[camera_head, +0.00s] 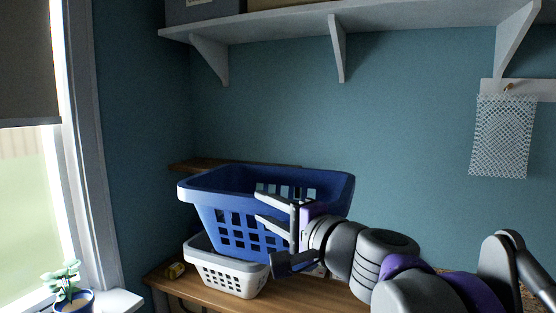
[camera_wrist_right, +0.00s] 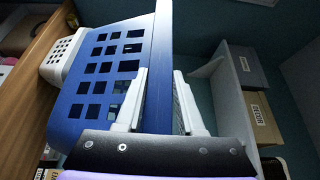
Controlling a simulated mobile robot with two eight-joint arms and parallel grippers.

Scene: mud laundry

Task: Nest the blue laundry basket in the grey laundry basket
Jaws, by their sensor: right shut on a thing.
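The blue laundry basket (camera_head: 214,196) hangs upright, slightly tilted, above the pale grey laundry basket (camera_head: 229,281). My right gripper (camera_head: 258,208) is shut on the blue basket's rim on its right side. In the right wrist view, the gripper (camera_wrist_right: 163,74) has the rim between its fingers, and the blue basket (camera_wrist_right: 72,112) extends to the left. The grey basket (camera_wrist_right: 58,66) shows beyond it at the upper left. The grey basket stands on the wooden bench. The blue base overlaps its opening in the head view; I cannot tell whether it is inside. My left gripper is out of view.
A white wall shelf (camera_head: 280,25) with brackets hangs above. A potted plant (camera_head: 68,285) stands by the window at left. A mesh bag (camera_head: 502,137) hangs at right.

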